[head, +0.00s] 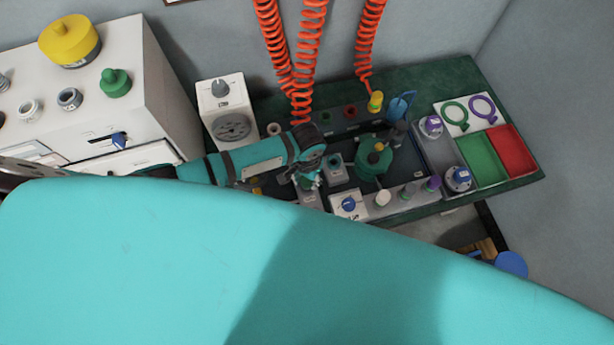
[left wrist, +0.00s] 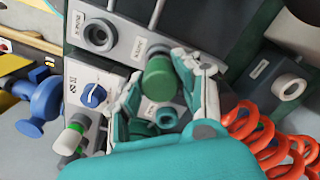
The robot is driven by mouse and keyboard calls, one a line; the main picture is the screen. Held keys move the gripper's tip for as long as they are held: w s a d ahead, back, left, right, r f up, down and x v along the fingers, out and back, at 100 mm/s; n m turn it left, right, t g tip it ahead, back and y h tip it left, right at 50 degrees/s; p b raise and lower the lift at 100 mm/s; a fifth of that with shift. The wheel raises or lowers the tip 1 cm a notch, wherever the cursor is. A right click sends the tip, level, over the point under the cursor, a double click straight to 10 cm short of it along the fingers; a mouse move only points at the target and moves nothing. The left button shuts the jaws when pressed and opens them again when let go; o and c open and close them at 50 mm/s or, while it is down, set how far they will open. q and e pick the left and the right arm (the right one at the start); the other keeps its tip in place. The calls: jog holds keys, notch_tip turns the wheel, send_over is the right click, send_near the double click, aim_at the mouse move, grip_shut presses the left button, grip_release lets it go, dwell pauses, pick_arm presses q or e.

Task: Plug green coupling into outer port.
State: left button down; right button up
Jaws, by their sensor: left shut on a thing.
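My left gripper (head: 310,178) is over the test bench and is shut on the green coupling. In the left wrist view the fingers of the left gripper (left wrist: 160,88) close around the green coupling (left wrist: 158,78), a rounded green cylinder. A smaller teal ring shows between the fingers below it. Beside the coupling is a grey panel with a round dark-bored port (left wrist: 100,35); its small labels are unreadable, so I cannot tell which port is the outer one. The fingers hide the coupling's end, and I cannot tell whether it touches a port. My right gripper is not in view.
Orange coiled hoses (head: 309,60) hang over the bench. A white gauge box (head: 228,112) stands behind my left arm. A green round device (head: 372,160) and a blue-knobbed white box (head: 348,203) are close by. Green (head: 482,160) and red (head: 514,148) trays lie right.

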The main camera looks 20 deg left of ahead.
pick_arm(q)
jog(key=shift+f, duration=0.65)
jog(key=c, duration=0.8)
grip_release()
jog(key=shift+c, duration=0.2)
notch_tip(320, 180, up, 12)
jog(key=shift+r, duration=0.1)
